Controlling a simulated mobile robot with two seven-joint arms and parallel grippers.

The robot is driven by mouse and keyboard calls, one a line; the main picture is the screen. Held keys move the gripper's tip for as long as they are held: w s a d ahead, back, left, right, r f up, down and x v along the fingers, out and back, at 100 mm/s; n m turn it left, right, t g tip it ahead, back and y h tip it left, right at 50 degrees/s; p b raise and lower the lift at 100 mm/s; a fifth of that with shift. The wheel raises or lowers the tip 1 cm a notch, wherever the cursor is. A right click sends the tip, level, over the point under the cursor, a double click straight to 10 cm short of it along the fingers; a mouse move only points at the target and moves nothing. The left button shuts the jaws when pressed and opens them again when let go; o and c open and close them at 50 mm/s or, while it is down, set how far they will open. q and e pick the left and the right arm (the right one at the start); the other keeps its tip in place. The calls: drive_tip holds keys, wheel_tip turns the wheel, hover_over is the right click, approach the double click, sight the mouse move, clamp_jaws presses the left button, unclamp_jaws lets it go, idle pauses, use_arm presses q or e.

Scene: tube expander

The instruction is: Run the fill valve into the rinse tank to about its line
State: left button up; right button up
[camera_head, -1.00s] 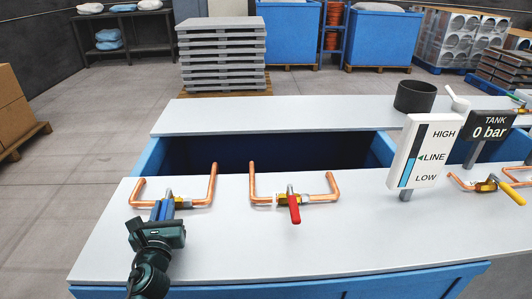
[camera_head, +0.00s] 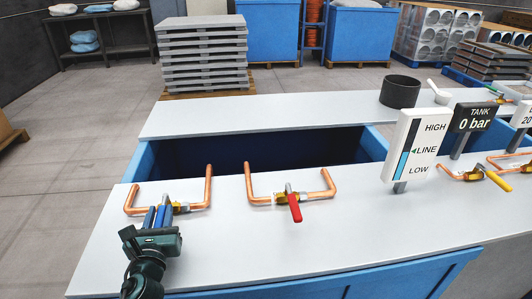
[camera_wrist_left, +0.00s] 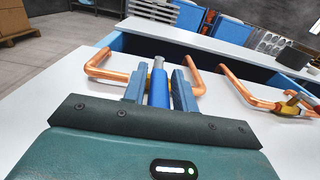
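The fill valve with a blue lever (camera_head: 160,214) sits on the copper pipe at the left of the bench front. Its lever points toward me, across the pipe; it also shows in the left wrist view (camera_wrist_left: 159,88). My left gripper (camera_head: 159,217) has one finger on each side of the lever, with narrow gaps, so it looks open around it. The level gauge (camera_head: 416,145) shows a blue column reaching about the LINE arrow. The rinse tank (camera_head: 255,160) is a dark blue basin behind the pipes; its water is not clearly visible. My right gripper is out of view.
A red-lever valve (camera_head: 294,206) sits on the second copper pipe, to the right. A yellow-lever valve (camera_head: 490,178) and a TANK display reading 0 bar (camera_head: 474,120) stand further right. A dark cup (camera_head: 400,91) is on the back ledge.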

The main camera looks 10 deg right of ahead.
use_arm(q)
drive_tip(key=o, duration=0.3)
drive_tip(key=shift+o, duration=0.2)
drive_tip(key=shift+s+f, duration=0.1)
drive_tip(key=shift+s, duration=1.75)
drive_tip(key=shift+s+a, duration=0.1)
drive_tip(key=shift+s, duration=1.6)
